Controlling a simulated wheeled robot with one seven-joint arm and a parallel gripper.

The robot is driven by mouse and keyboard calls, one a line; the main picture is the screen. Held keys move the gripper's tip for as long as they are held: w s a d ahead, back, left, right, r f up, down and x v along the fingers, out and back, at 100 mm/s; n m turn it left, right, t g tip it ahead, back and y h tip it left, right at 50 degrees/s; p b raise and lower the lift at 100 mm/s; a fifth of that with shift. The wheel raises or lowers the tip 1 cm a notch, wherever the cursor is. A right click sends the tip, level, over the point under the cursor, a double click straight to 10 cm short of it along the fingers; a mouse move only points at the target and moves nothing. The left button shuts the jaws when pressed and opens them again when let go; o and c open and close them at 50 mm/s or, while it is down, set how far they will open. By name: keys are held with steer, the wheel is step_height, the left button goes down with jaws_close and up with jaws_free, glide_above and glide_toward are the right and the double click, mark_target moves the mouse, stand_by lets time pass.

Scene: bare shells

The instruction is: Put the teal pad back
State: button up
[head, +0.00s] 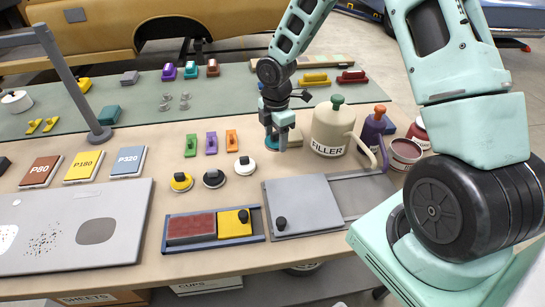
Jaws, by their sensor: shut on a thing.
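The round teal pad (271,146) is at the tip of my gripper (277,136), near the middle of the bench. My gripper points down and is shut on the pad; the fingers hide most of it, and only part of its teal rim shows. I cannot tell whether the pad touches the bench. Similar round pads with knobs, yellow (181,182), black (213,178) and white (244,166), stand in a slanting row to the left and nearer, and the teal pad is beyond the white one.
A cream FILLER can (329,132) and a purple can (373,127) stand right of my gripper. Small green (191,146), purple and orange blocks lie left. A blue tray (256,232) holds red and yellow blocks. A grey plate (305,204) lies nearer. A grey post (75,90) rises left.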

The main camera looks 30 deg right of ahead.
mark_target(275, 165)
steer(key=shift+f+p, duration=0.5)
steer(key=shift+f, duration=3.5)
steer(key=shift+f, duration=0.2)
steer(key=o, duration=0.9)
steer(key=shift+o, duration=0.2)
